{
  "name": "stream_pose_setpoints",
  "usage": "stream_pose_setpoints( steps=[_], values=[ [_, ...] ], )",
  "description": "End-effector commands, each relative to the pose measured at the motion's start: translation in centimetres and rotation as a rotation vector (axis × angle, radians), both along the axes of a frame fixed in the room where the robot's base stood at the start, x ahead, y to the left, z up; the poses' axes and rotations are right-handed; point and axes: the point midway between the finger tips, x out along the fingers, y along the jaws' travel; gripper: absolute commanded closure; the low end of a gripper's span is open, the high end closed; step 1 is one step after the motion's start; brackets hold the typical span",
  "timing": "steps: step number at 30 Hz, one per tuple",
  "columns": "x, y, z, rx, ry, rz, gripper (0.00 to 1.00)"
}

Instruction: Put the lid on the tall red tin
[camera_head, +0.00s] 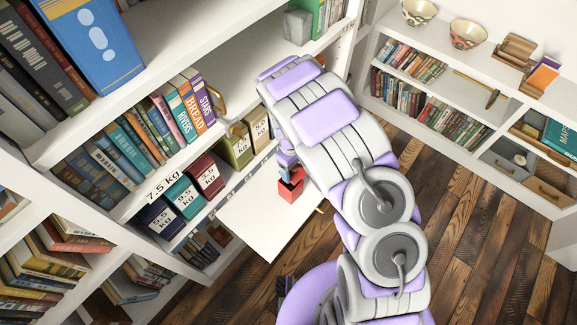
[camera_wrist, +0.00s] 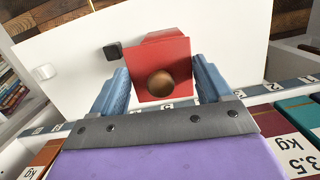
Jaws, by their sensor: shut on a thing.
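My gripper (camera_wrist: 162,82) is shut on a red square lid (camera_wrist: 160,58) with a round copper-brown knob (camera_wrist: 160,84); its blue fingers stand at the lid's two sides. In the head view a bright red tin (camera_head: 290,190) stands on a white board, with my gripper right above it. A strip of red, probably the tin, shows past the lid's far edge in the wrist view (camera_wrist: 168,33). My arm and the lid hide part of the tin, and I cannot tell whether lid and tin touch.
The white board (camera_head: 245,228) juts out from the shelf and is mostly clear.

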Motion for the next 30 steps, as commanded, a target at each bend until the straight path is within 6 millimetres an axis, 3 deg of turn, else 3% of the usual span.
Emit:
stream_pose_setpoints(
  steps=[9,15,22,30],
  values=[
    [-0.1,1.4,-3.2,-0.016,0.002,0.005,0.63],
    [0.0,0.9,-4.5,-0.012,-0.002,0.004,0.63],
    [0.0,0.2,-4.9,-0.001,-0.001,0.002,0.63],
    [0.0,0.9,-5.0,-0.011,-0.002,0.004,0.63]
  ],
)
